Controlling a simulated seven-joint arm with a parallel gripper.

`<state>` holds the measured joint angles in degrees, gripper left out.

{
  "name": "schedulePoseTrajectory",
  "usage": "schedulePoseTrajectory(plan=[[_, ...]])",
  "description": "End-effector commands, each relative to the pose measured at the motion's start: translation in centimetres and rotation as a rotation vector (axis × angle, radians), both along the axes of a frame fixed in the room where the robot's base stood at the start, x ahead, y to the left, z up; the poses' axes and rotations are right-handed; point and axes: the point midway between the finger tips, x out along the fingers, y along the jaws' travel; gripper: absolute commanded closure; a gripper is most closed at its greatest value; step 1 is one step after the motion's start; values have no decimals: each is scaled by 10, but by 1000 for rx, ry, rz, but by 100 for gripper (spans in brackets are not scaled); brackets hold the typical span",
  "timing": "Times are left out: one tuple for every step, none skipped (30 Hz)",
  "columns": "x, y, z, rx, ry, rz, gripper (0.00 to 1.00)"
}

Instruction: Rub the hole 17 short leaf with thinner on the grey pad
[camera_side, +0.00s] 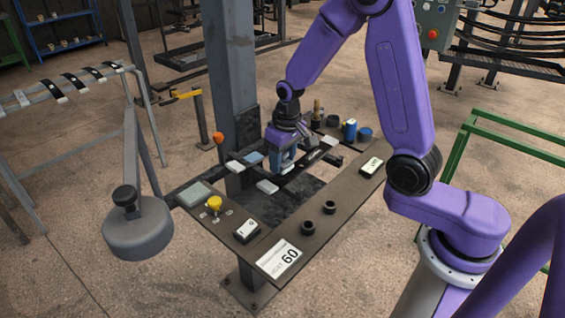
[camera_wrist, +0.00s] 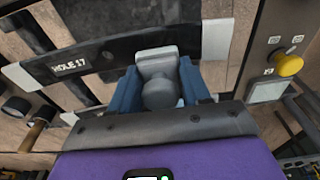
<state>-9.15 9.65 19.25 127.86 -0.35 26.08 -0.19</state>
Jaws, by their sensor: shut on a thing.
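My gripper (camera_wrist: 160,92) has blue fingers and is shut on the round knob of a grey pad (camera_wrist: 157,57). The dark leaf (camera_wrist: 115,52) marked "HOLE 17" lies across the upper part of the wrist view, with pale pieces at both ends. The pad overlaps the leaf in that view, right of its label; I cannot tell whether they touch. In the side view my gripper (camera_side: 286,166) is low over the dark bench beside the post, and it mostly hides the pad. A blue can (camera_side: 350,129) stands at the bench's back right; I cannot tell what it contains.
A yellow knob (camera_side: 214,203) and a grey plate (camera_side: 194,193) are at the bench's left. A card reading "60" (camera_side: 279,257) and two black rings (camera_side: 308,227) lie along the front. A thick post (camera_side: 232,75) rises behind. A large grey disc (camera_side: 138,230) hangs left.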

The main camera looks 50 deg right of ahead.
Motion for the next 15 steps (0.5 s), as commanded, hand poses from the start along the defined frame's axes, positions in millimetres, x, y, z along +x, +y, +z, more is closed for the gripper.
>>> schedulePoseTrajectory(plan=[[1, 0, 4, 0, -4, 0, 84], [1, 0, 6, 0, -4, 0, 84], [0, 0, 9, 0, -3, 0, 84], [0, 0, 11, 0, -3, 0, 84], [1, 0, 13, 0, -4, 0, 84], [1, 0, 16, 0, -3, -1, 84], [0, 0, 18, 0, -3, -1, 84], [1, 0, 20, 0, -3, -1, 84], [1, 0, 23, 0, -4, -1, 84], [1, 0, 25, 0, -3, -1, 84], [1, 0, 27, 0, -4, -1, 84], [1, 0, 30, 0, -4, -1, 84], [1, 0, 32, 0, -4, -1, 84], [0, 0, 34, 0, -3, -1, 84], [1, 0, 36, 0, -4, -1, 84]])
